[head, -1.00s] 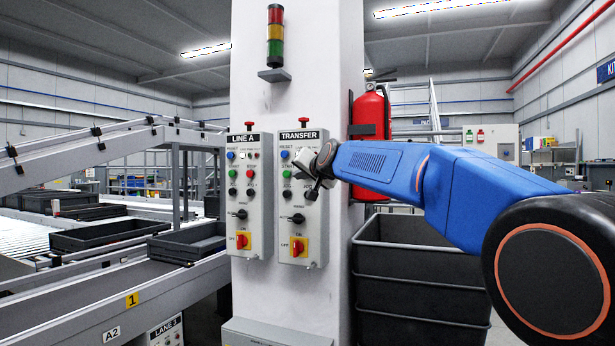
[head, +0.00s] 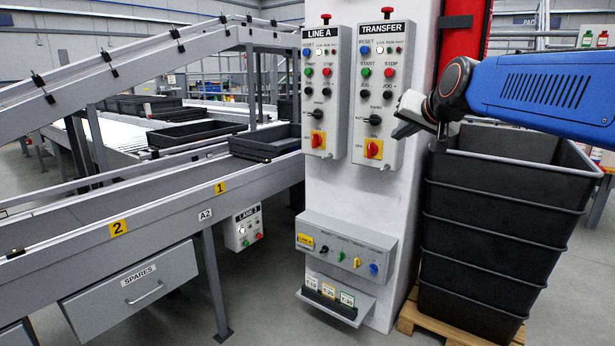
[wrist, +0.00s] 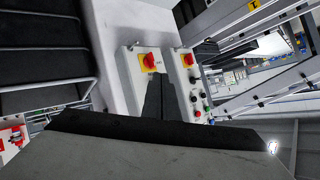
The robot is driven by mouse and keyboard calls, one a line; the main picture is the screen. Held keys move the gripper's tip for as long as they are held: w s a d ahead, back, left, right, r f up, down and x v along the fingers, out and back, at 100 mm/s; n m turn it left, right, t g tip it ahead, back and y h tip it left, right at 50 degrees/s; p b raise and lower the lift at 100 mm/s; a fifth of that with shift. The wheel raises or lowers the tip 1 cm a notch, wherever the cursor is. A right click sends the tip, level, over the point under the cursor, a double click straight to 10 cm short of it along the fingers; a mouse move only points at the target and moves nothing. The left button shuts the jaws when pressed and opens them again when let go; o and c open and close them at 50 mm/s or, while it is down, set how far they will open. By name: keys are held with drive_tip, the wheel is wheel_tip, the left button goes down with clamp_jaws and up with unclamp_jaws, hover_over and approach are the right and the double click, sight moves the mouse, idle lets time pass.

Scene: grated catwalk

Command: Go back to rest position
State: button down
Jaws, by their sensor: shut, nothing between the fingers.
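My gripper (head: 411,124) is at the end of my blue arm in the head view, just right of the TRANSFER control box (head: 378,96) and in front of the stacked black bins. Its fingers are shut with nothing held. The LINE A control box (head: 327,90) is mounted on the white pillar left of the TRANSFER box. In the wrist view my gripper (wrist: 165,112) covers the lower part, and the red-and-yellow switches of both boxes show beyond it. Whether the gripper touches a box cannot be told.
Stacked black bins (head: 490,220) stand on a wooden pallet at the right. A grey conveyor (head: 160,213) runs along the left, with a spares drawer (head: 135,285) below. Grey floor shows between the conveyor and pillar.

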drive_tip(key=s+d+f+n+g+h, duration=0.1)
drive_tip(key=s+d+f+g, duration=0.1)
drive_tip(key=s+f, duration=1.4)
drive_tip(key=s+d+f+n+g+h, duration=0.1)
drive_tip(key=s+f+g, duration=0.4)
drive_tip(key=s+f, duration=1.1)
drive_tip(key=s+d+n, duration=0.1)
drive_tip(key=s+d, duration=0.1)
drive_tip(key=s, duration=0.2)
drive_tip(key=shift+s+d+f, duration=0.2)
drive_tip(key=shift+s+f, duration=0.05)
drive_tip(key=shift+s, duration=0.15)
